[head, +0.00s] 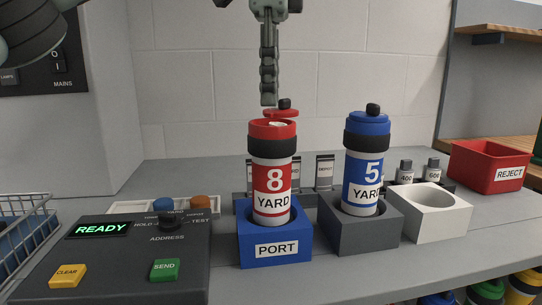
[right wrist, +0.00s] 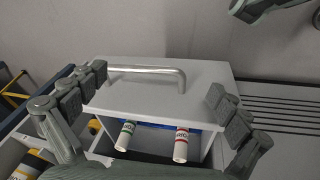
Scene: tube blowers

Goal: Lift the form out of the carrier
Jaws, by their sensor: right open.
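A red carrier (head: 272,175) labelled "8 YARD" stands upright in the blue port block (head: 275,240). Its red lid (head: 281,113) is swung open behind the mouth. The pale end of the form (head: 278,124) shows inside the open mouth; the rest is hidden. My left gripper (head: 268,102) points straight down just above the mouth, seen edge-on, so its opening does not show. My right gripper (right wrist: 157,82) is open and empty in the right wrist view, away from the carrier.
A closed blue "5 YARD" carrier (head: 367,165) stands in a grey block (head: 365,235). To its right are an empty white holder (head: 440,222) and a red reject bin (head: 478,167). A console (head: 110,262) reads READY. In the right wrist view, a white box (right wrist: 200,80) has a metal handle (right wrist: 145,70).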

